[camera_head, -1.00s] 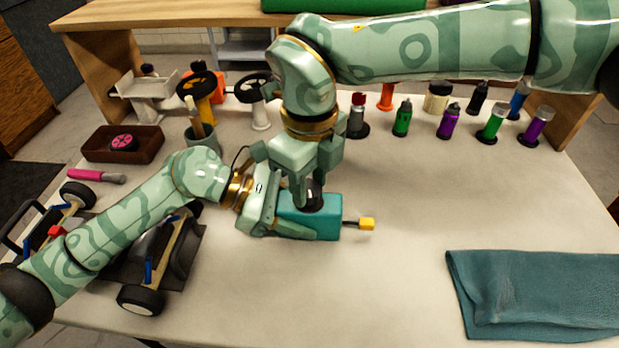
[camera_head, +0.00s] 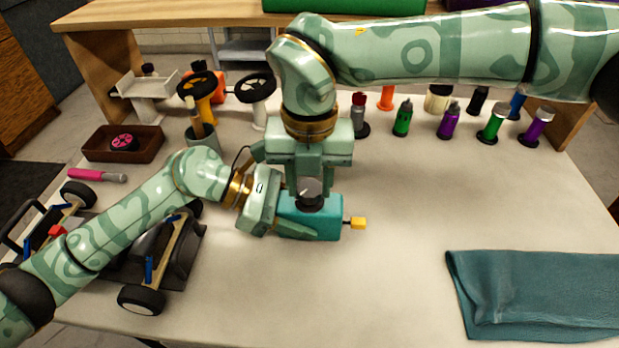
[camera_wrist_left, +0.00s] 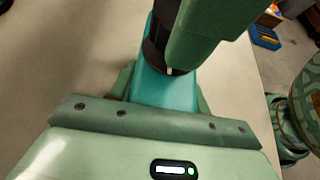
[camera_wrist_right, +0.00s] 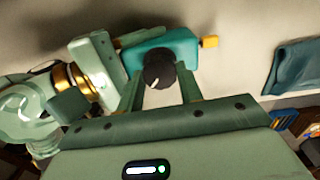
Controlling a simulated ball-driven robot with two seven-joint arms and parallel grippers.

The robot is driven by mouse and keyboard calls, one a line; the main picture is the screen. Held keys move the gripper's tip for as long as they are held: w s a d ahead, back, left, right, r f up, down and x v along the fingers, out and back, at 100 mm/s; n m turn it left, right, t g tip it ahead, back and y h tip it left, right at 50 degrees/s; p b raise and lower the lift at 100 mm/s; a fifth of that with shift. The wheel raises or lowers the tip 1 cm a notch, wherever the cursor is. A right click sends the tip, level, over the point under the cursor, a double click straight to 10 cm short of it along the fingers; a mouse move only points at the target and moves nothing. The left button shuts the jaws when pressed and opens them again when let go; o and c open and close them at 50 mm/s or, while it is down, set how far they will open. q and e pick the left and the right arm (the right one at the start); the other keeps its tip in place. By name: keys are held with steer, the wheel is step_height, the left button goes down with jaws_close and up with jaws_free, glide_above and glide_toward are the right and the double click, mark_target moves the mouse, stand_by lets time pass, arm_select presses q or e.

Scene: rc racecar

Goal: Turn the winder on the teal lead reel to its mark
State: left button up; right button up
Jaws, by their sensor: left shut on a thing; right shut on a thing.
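The teal lead reel (camera_head: 325,222) is a teal box lying on the table. A yellow tab (camera_head: 358,223) sticks out of its right end on a short dark lead. My left gripper (camera_head: 288,219) is shut on the reel's body from the left, one finger along its near side. The winder (camera_head: 311,197) is a round black knob on top of the reel. My right gripper (camera_head: 308,188) points down and is shut on the winder. The right wrist view shows the winder (camera_wrist_right: 159,72) between the fingers, with a white line on it. I cannot make out the target mark.
A teal cloth (camera_head: 535,293) lies at the front right. Several coloured bottles stand along the back. A car chassis (camera_head: 150,262) lies at the left under my left arm. A brown tray (camera_head: 98,143) with a pink-hubbed wheel is behind it. The table's middle right is clear.

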mark_target(310, 187)
arm_select(q)
steer(key=shift+s+d, duration=0.1)
steer(key=shift+s, duration=0.05)
arm_select(e)
steer(key=m, duration=0.4)
steer(key=shift+w+m, duration=0.1)
steer(key=shift+m, duration=0.2)
steer(key=m, duration=0.4)
steer(key=shift+m, duration=0.3)
steer(key=o, duration=1)
steer(key=shift+r, duration=0.2)
step_height(310, 187, up, 12)
steer(key=shift+f, duration=0.2)
